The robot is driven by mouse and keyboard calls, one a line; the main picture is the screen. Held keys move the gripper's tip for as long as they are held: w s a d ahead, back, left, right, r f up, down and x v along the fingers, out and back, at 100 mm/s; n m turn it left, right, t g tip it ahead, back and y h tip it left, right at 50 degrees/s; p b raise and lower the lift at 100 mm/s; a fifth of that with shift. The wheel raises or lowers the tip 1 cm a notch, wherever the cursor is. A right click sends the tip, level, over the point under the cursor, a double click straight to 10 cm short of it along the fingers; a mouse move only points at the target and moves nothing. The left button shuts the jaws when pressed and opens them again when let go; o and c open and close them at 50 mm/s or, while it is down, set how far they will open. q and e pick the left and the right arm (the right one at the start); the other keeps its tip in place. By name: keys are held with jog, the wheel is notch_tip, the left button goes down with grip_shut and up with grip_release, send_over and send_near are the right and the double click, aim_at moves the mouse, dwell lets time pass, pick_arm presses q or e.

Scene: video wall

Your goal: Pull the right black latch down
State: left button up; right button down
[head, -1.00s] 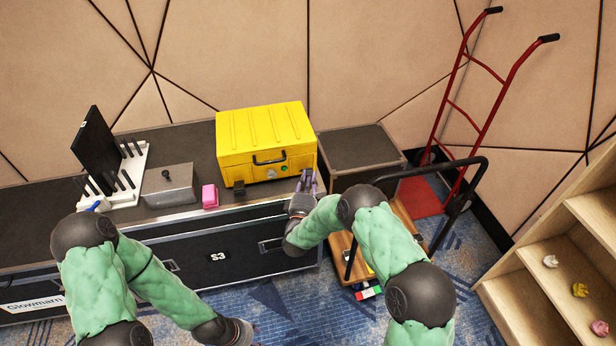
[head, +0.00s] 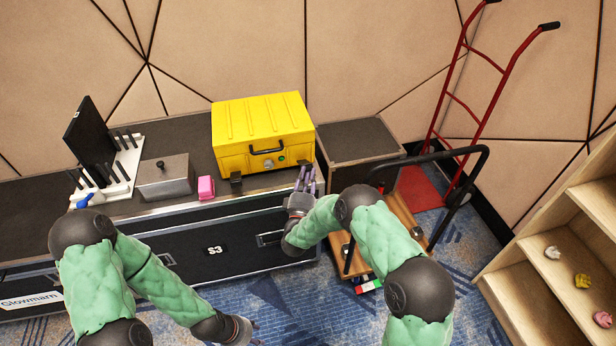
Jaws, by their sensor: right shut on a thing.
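A yellow case (head: 262,135) sits closed on the dark flight case (head: 150,232), with a black handle on its front. The left black latch (head: 236,184) shows at the case's lower front left. The right black latch is at the front right corner, where my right gripper's fingers mostly hide it, so its angle cannot be told. My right gripper (head: 306,178) is at that corner with its fingers pointing up, shut on what appears to be this latch. My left gripper (head: 250,325) hangs low near the floor, away from the case; its finger opening cannot be made out.
A pink block (head: 206,188), a grey lidded box (head: 165,178) and a white rack (head: 110,178) stand left of the case. A smaller flight case (head: 358,140) stands to its right. A platform cart (head: 408,208), red hand truck (head: 470,110) and wooden shelf (head: 540,290) are further right.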

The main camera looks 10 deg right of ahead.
pick_arm(q)
jog(key=shift+f, duration=0.4)
pick_arm(e)
jog(key=shift+a+f, duration=0.25)
jog(key=shift+f, duration=0.8)
jog(key=c, duration=1.2)
grip_release()
jog(key=shift+c, duration=0.2)
pick_arm(q)
jog(key=shift+d, duration=0.1)
pick_arm(e)
jog(key=shift+w, duration=0.1)
jog(key=shift+a+f, duration=0.1)
pick_arm(q)
jog(key=shift+w+f, duration=0.15)
jog(key=shift+w, duration=0.15)
pick_arm(e)
jog(key=r+v, duration=0.1)
jog(key=v, duration=1)
jog(key=shift+s+d+r+h, duration=0.25)
jog(key=shift+s+d+h, duration=0.05)
jog(key=shift+d, duration=0.05)
